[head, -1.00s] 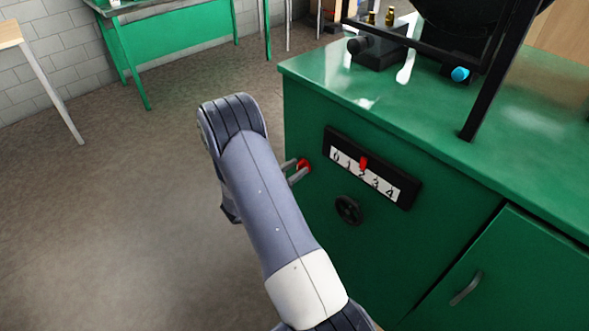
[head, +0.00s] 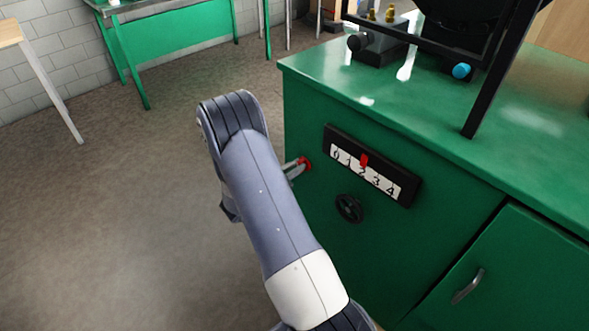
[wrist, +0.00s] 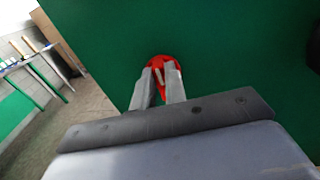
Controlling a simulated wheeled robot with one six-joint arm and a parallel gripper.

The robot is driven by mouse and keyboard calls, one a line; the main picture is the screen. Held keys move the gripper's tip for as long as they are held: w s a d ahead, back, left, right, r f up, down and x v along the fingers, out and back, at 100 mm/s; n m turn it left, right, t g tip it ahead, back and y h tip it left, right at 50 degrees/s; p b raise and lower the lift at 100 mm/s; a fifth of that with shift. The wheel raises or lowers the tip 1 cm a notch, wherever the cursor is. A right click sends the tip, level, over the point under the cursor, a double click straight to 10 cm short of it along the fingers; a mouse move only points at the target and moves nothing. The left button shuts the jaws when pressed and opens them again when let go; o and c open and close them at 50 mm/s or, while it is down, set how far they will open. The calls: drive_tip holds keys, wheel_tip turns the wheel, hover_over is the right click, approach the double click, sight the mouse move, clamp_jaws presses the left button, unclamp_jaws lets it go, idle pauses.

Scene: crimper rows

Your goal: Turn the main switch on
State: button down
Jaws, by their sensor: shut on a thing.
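The main switch (head: 305,163) is a small red knob on the front of the green cabinet (head: 310,108), near its left edge. In the wrist view the red switch (wrist: 163,64) sits at the fingertips, partly hidden behind them. My gripper (head: 299,167) is shut on the switch, one finger on each side of it. The wrist view shows both fingers of my gripper (wrist: 162,76) holding a pale raised part in the middle of the red disc. My arm hides the lower left of the cabinet front in the head view.
Open floor (head: 110,220) lies to the left.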

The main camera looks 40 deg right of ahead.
drive_tip(key=m+b, duration=0.4)
drive_tip(key=b, duration=0.3)
drive_tip(key=f+m+b, duration=0.1)
drive_tip(key=m+b, duration=0.4)
drive_tip(key=b, duration=0.3)
drive_tip(key=s+m+b, duration=0.1)
drive_tip(key=m+b, duration=0.4)
drive_tip(key=b, duration=0.3)
drive_tip(key=shift+s+f, duration=0.1)
drive_tip(key=shift+f, duration=0.3)
drive_tip(key=m+b, duration=0.2)
drive_tip(key=b, duration=0.1)
drive_tip(key=shift+r+m+b, duration=0.15)
drive_tip(key=shift+m+b, duration=0.45)
drive_tip(key=shift+b, duration=0.1)
drive_tip(key=shift+r, duration=0.1)
drive_tip(key=c, duration=1.4)
unclamp_jaws()
drive_tip(key=shift+c, duration=0.2)
